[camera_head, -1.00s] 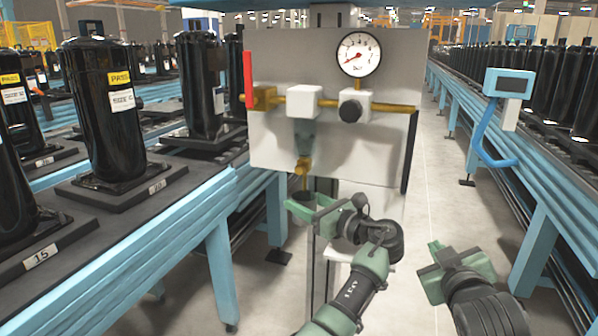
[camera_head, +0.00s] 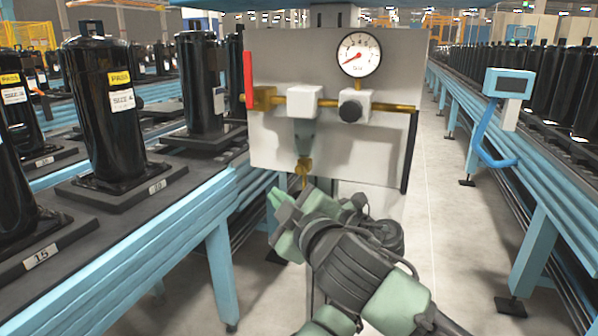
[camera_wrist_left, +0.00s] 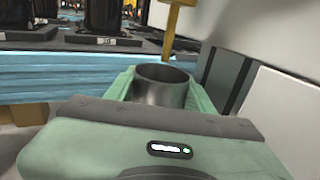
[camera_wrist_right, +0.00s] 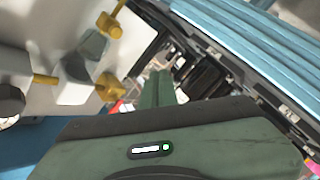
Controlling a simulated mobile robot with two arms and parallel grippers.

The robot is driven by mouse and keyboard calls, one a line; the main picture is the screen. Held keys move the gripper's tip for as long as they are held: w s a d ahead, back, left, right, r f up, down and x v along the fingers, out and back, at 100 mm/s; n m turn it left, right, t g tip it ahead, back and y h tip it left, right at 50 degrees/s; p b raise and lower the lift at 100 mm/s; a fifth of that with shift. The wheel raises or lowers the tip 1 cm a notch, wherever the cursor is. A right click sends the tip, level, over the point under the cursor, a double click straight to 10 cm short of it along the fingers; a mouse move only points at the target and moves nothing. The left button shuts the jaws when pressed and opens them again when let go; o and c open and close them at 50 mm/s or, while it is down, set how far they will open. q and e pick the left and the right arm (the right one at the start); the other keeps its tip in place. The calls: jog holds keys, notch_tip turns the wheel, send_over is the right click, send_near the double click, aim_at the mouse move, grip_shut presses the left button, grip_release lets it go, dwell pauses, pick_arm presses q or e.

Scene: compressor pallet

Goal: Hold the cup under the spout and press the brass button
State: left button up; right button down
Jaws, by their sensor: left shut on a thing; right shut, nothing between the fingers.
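A grey metal cup (camera_wrist_left: 161,92) stands upright between the fingers of my left gripper (camera_wrist_left: 160,88), which is shut on it. A brass spout (camera_wrist_left: 169,45) hangs just above and behind the cup's far rim in the left wrist view. My right gripper (camera_head: 279,199) is shut and empty just below and left of the spout.
The grey panel (camera_head: 275,65) carries a gauge (camera_head: 360,54), a black knob (camera_head: 350,111) and a red lever (camera_head: 248,73). A blue conveyor (camera_head: 215,200) with black compressors (camera_head: 112,110) runs on the left. Floor (camera_head: 450,230) is free to the right.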

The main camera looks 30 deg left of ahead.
aim_at(301, 169)
dwell(0.3)
jog(key=w+a, duration=0.2)
jog(key=w, duration=0.6)
jog(key=shift+w, duration=0.3)
jog(key=shift+w+a, duration=0.1)
jog(key=shift+w, duration=0.05)
dwell(1.8)
jog(key=shift+w, duration=0.2)
jog(key=shift+w+a, duration=0.1)
jog(key=shift+w, duration=0.45)
dwell(2.6)
jog(key=shift+s, duration=0.1)
dwell(0.6)
jog(key=shift+s+d, duration=0.2)
jog(key=shift+s, duration=0.6)
